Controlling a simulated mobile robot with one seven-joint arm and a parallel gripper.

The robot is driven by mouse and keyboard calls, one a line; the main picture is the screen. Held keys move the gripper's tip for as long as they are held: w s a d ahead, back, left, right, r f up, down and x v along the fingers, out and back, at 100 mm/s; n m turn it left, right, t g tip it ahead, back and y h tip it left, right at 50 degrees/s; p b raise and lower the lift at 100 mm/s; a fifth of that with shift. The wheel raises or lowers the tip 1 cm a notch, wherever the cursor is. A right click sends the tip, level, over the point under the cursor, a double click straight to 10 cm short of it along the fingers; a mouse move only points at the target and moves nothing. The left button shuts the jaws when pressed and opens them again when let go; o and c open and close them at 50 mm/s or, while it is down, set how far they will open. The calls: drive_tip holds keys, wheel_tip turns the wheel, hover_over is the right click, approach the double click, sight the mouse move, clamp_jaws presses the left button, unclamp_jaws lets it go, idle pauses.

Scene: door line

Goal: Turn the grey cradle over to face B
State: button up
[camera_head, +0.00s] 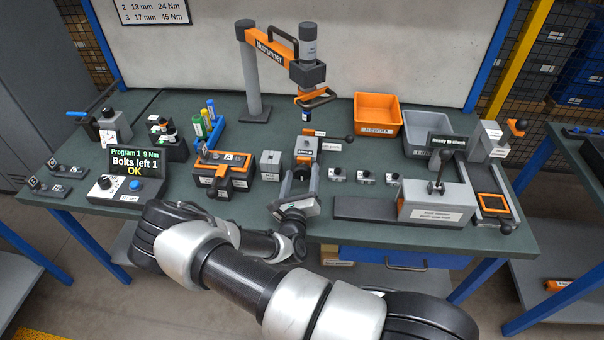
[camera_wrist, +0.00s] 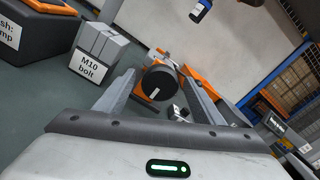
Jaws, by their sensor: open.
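The grey cradle (camera_head: 306,147) stands mid-bench below the hanging nutrunner, with orange parts behind and a small label too small to read. A round black knob (camera_head: 301,173) with a white line faces me on its near side; it also shows in the wrist view (camera_wrist: 160,82), with orange and grey parts behind it. My gripper (camera_head: 300,182) is open, its two grey fingers on either side of the knob in the picture. I cannot tell whether either finger touches it. No face letter is readable on the cradle.
A grey M10 bolt block (camera_head: 270,164) and an orange-black fixture marked A (camera_head: 224,170) stand left. Several small grey blocks (camera_head: 365,177) lie right. The nutrunner (camera_head: 308,75) hangs above. A screen (camera_head: 135,162) reads "Bolts left 1 OK". Orange (camera_head: 377,106) and grey bins stand behind.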

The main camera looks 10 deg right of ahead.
drive_tip(key=v, duration=1.6)
drive_tip(key=shift+s+b, duration=0.25)
drive_tip(key=shift+b, duration=0.1)
